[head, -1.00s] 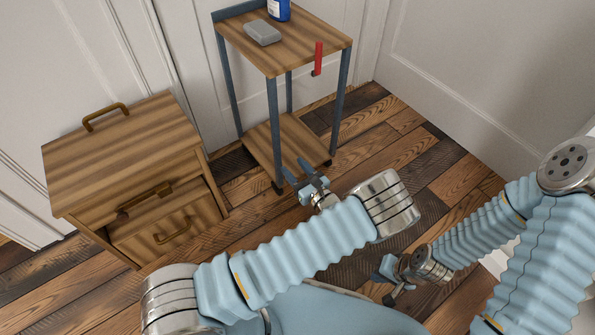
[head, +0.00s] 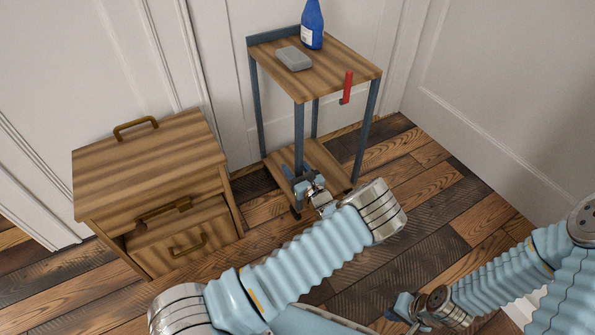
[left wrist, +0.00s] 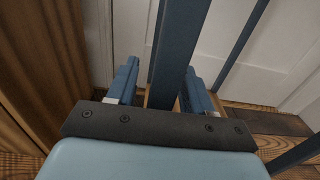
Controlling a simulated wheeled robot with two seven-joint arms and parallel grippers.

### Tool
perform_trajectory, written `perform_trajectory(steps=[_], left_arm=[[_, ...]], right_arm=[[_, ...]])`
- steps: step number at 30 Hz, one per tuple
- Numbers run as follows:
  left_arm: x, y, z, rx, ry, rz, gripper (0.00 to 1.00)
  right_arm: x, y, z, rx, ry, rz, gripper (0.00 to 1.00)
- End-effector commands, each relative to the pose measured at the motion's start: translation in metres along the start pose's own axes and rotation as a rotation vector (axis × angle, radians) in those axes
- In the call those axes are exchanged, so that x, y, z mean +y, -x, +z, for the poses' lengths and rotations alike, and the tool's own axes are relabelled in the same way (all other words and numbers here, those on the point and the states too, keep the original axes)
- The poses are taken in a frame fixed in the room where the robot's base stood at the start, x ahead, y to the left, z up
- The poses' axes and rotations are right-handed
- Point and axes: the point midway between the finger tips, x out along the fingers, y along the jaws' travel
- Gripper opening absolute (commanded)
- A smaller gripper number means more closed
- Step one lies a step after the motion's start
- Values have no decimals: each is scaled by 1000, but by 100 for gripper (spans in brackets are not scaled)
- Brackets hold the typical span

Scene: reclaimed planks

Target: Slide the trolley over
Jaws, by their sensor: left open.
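My left gripper (head: 301,183) is open at the trolley's front leg (head: 299,135), low down. In the left wrist view the leg (left wrist: 180,45) rises between the two open fingers of my left gripper (left wrist: 160,85); I cannot tell whether they touch it. My right gripper (head: 402,308) is low at the bottom right, away from the trolley; its jaws are unclear.
A blue bottle (head: 312,25) and a grey block (head: 293,58) rest on the trolley top. A wooden cabinet (head: 150,160) with drawers and brass handles stands to its left. Panelled walls close off the back and right. Plank floor (head: 430,205) is clear right of the trolley.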

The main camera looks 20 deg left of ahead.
Motion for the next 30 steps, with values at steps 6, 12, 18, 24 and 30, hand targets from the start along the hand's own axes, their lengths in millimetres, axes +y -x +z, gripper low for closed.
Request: perform_trajectory(steps=[6,12,18,24,30], left_arm=[[0,0,0,0,0,0,42],[0,0,0,0,0,0,11],[0,0,0,0,0,0,0],[0,0,0,1,0,0,0],[0,0,0,1,0,0,0]], right_arm=[[0,0,0,0,0,0,0],[0,0,0,0,0,0,0],[0,0,0,0,0,0,0],[0,0,0,0,0,0,0],[0,0,0,0,0,0,0]])
